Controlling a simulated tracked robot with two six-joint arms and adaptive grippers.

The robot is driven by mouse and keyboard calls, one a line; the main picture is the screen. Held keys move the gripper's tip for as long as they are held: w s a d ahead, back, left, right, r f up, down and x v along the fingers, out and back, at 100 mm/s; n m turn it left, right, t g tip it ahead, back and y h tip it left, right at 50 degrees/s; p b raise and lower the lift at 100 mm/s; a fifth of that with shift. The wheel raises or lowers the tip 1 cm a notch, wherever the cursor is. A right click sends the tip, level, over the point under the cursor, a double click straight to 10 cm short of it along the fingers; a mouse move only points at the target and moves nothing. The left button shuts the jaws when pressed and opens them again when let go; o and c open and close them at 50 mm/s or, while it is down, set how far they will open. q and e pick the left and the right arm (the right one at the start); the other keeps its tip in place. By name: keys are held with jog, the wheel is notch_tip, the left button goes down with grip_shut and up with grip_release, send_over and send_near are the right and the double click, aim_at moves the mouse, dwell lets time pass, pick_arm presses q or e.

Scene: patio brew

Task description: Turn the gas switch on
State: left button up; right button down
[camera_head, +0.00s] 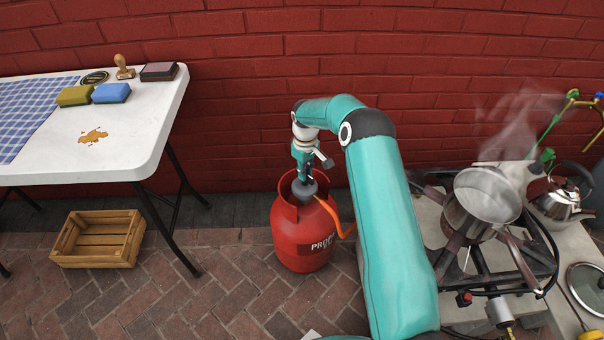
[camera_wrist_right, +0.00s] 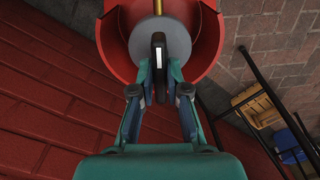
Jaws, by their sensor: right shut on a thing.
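A red propane cylinder (camera_head: 300,243) stands on the brick ground against the wall. Its grey round regulator (camera_head: 307,188) sits inside the open red collar. In the right wrist view, the gas switch (camera_wrist_right: 158,50) is a dark lever with a white stripe, lying across the grey regulator disc (camera_wrist_right: 142,42). My right gripper (camera_head: 305,176) points down into the collar from above. Its fingers are shut on the switch, one on each side, as the right wrist view (camera_wrist_right: 160,75) shows. My left gripper is in neither view.
An orange hose (camera_head: 334,215) runs from the regulator. A white table (camera_head: 130,150) and a wooden crate (camera_head: 98,240) are at left. A burner stand (camera_head: 548,262) with a steaming pot (camera_head: 465,222) and a kettle (camera_head: 560,200) are at right. The brick wall is close behind.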

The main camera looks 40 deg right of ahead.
jog(key=shift+w+r, duration=0.25)
jog(key=shift+w, duration=0.1)
jog(key=c, duration=1.2)
grip_release()
jog(key=shift+f, duration=0.1)
jog(key=shift+o, duration=0.2)
jog(key=shift+s+f, duration=0.1)
jog(key=shift+s, duration=0.05)
notch_tip(320, 180, up, 12)
